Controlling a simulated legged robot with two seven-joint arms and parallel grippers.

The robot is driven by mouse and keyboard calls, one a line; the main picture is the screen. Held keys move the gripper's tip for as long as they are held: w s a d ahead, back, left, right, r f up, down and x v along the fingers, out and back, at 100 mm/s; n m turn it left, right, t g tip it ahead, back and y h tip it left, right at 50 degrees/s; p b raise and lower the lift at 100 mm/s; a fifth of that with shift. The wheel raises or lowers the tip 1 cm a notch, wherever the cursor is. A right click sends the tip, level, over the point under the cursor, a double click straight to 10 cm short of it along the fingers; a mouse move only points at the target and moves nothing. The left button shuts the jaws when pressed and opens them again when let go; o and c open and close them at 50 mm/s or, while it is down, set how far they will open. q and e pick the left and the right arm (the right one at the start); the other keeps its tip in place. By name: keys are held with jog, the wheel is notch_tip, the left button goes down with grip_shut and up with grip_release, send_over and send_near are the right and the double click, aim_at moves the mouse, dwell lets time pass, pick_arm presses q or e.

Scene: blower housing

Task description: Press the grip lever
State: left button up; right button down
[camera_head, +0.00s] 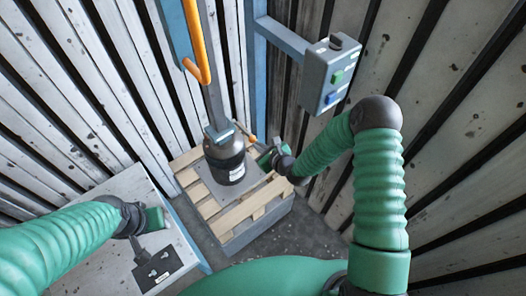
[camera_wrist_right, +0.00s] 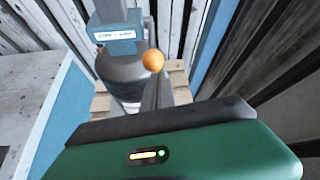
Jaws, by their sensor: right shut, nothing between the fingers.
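A short lever with an orange knob (camera_wrist_right: 153,60) sticks out from a blue block with a small label (camera_wrist_right: 115,38) in the right wrist view. In the head view the lever's orange end (camera_head: 251,139) shows beside the blue block (camera_head: 219,133), on top of a dark grey cylinder (camera_head: 226,160). My right gripper (camera_head: 267,156) is shut and empty, just right of the cylinder and close to the lever. In the wrist view the knob appears just beyond the gripper's dark front edge; contact cannot be told. My left gripper (camera_head: 155,219) is over the white table, its fingers unclear.
The cylinder stands on a wooden pallet (camera_head: 205,212). A curved orange handle (camera_head: 197,45) hangs above it. A grey control box (camera_head: 330,75) with green and blue buttons is on a blue arm at right. A white table (camera_head: 115,190) holds a black fixture (camera_head: 158,268). Slatted walls close in behind.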

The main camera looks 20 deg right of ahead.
jog(key=shift+r, duration=0.2)
